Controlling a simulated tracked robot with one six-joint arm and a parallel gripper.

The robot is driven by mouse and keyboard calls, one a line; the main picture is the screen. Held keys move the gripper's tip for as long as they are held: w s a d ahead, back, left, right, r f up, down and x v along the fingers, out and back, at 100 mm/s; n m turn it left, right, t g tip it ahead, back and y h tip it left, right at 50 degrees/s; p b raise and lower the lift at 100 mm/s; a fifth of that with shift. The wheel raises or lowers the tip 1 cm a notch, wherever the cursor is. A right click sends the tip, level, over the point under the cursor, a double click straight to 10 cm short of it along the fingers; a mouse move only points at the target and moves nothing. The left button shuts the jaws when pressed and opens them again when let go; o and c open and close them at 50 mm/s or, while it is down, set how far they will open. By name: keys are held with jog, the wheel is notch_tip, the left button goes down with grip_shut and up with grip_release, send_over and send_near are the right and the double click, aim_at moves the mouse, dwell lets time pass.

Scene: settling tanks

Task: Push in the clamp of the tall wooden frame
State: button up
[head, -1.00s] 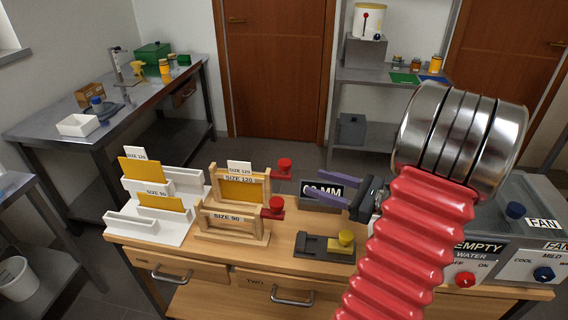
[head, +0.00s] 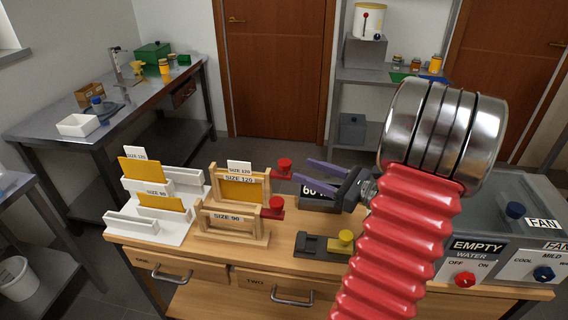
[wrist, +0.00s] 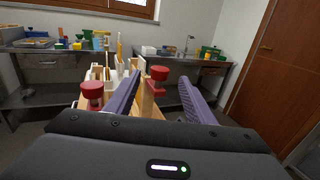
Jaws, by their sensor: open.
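The tall wooden frame marked SIZE 120 (head: 240,178) stands on the bench with a yellow sheet in it. Its clamp, a red knob (head: 284,166), sticks out from the frame's right side. My gripper (head: 300,169) is open, its purple fingers pointing left, just right of that knob. In the wrist view the knob (wrist: 159,73) shows between the fingers, beyond their tips; I cannot tell whether they touch it. The shorter SIZE 90 frame (head: 233,219) stands in front, with its own red clamp (head: 275,207); it shows left of the fingers in the wrist view (wrist: 92,92).
A white rack (head: 150,224) with yellow sheets stands left of the frames. A dark block with a yellow knob (head: 346,238) lies in front of my gripper, and a display box (head: 315,196) is below it. A control panel (head: 480,262) is at the right.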

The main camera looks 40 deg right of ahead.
aim_at(285, 162)
jog(key=x, duration=0.8)
jog(key=shift+w+a, duration=0.1)
grip_shut()
dwell(0.5)
